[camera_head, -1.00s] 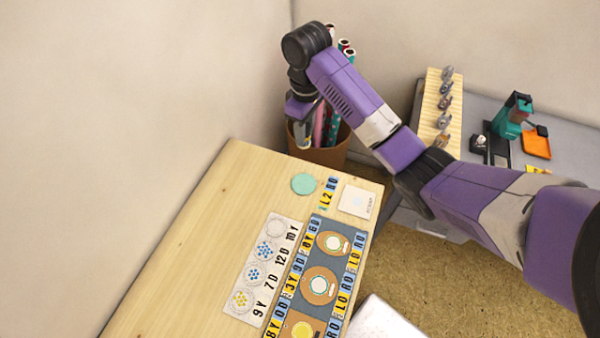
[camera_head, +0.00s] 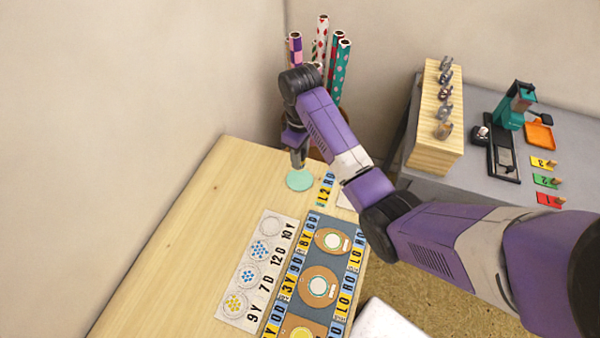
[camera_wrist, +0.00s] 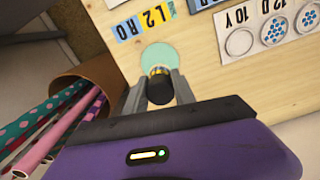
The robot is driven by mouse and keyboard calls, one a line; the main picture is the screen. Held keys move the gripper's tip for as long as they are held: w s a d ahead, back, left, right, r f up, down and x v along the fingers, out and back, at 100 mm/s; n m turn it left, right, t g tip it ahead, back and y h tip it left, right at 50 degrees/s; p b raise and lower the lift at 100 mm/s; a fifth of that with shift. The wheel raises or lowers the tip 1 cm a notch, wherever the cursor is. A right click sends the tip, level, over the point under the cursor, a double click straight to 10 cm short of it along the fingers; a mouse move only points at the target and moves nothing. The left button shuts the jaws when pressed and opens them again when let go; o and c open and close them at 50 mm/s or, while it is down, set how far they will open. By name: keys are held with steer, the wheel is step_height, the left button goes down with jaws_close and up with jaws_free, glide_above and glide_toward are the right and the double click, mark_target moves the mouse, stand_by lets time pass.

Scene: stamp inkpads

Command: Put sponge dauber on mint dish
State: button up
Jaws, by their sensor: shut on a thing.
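The mint dish (camera_head: 299,181) is a flat pale green disc on the wooden table, near its far edge. It also shows in the wrist view (camera_wrist: 160,55). My gripper (camera_head: 298,160) points down at the dish. In the wrist view my gripper (camera_wrist: 158,88) is shut on the sponge dauber (camera_wrist: 158,90), a small dark cylinder with a yellowish band. The dauber's lower end overlaps the dish in the wrist view. I cannot tell whether it touches the dish.
A brown bin (camera_wrist: 95,90) of patterned rolls stands beyond the table's far edge, close to my gripper. A card with printed circles (camera_head: 255,270) and a grey strip with round pads (camera_head: 318,270) lie nearer on the wooden table (camera_head: 180,260). Its left side is clear.

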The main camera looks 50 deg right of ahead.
steer(key=shift+f, duration=3.15)
steer(key=shift+f, duration=0.1)
steer(key=o, duration=1.1)
step_height(320, 180, up, 11)
steer(key=shift+r, duration=0.1)
steer(key=shift+r+p, duration=0.55)
steer(key=shift+p, duration=0.25)
